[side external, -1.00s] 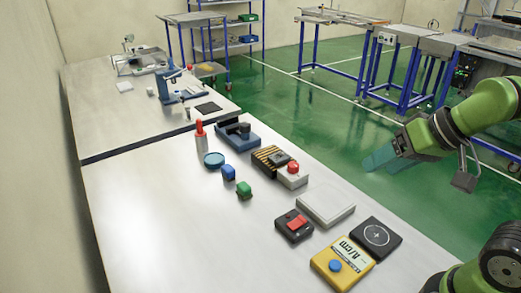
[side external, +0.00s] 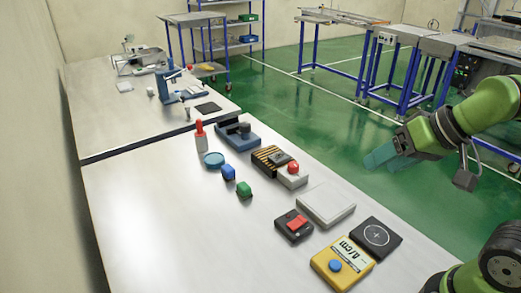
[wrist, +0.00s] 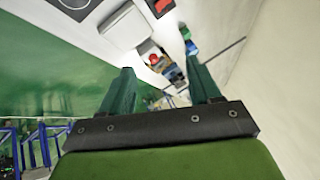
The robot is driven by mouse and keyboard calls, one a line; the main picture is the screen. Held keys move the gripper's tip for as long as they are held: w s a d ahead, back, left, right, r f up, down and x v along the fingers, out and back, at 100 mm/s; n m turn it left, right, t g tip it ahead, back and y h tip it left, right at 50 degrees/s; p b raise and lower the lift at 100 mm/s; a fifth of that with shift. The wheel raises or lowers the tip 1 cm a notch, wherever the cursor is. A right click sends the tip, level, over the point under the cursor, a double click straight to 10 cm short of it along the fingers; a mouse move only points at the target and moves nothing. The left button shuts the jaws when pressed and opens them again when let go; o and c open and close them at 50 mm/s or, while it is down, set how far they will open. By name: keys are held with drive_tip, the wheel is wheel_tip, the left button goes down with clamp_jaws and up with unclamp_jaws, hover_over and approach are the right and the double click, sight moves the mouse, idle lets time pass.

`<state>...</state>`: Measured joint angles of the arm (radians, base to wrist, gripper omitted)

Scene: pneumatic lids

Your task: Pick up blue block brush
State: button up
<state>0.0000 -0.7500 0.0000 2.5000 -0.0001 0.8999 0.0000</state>
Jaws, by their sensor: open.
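A small blue block (side external: 228,173), which I take to be the blue block brush, sits on the pale table beside a green block (side external: 244,189). In the wrist view the blue block (wrist: 191,48) shows small near the top, just beyond the right finger. My gripper (side external: 376,160) has teal fingers and is high over the floor side of the table, far to the right of the block. In the wrist view my gripper (wrist: 160,66) has its fingers spread apart with nothing between them.
A white-and-red button box (side external: 292,176), a white tray (side external: 326,204), a red switch box (side external: 294,226) and a yellow meter (side external: 343,263) line the right side. The table's left part is clear.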

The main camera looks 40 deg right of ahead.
drive_tip(key=shift+o, duration=0.3)
drive_tip(key=n+h, duration=0.2)
drive_tip(key=n, duration=0.2)
approach(228, 168)
drive_tip(key=shift+g, duration=0.3)
drive_tip(key=x, duration=0.4)
drive_tip(key=shift+w+d+f, duration=0.15)
drive_tip(key=shift+w, duration=0.15)
drive_tip(key=shift+x, duration=3)
